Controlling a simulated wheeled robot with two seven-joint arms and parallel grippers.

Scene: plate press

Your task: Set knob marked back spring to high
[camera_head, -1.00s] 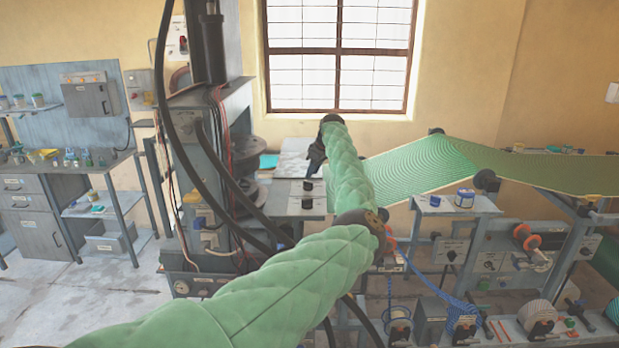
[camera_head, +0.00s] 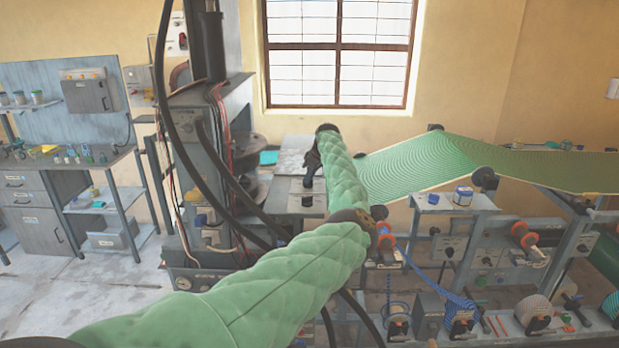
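My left arm in green padding reaches in from the bottom, and my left gripper (camera_head: 312,168), dark and small, points down over the grey panel (camera_head: 287,203) beside the press. Its fingertips are at or just above the farther of two black knobs there; I cannot tell whether they touch it. The nearer black knob (camera_head: 307,200) stands just in front, apart from the gripper. The panel labels are too small to read, so I cannot tell which knob is the back spring. The finger opening is unclear. My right gripper is out of view.
The press column (camera_head: 207,130) with hanging black cables stands left of the arm. A green striped sheet (camera_head: 425,165) runs to the right over rollers. A workbench with drawers (camera_head: 40,215) is at the far left, with open floor in front.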

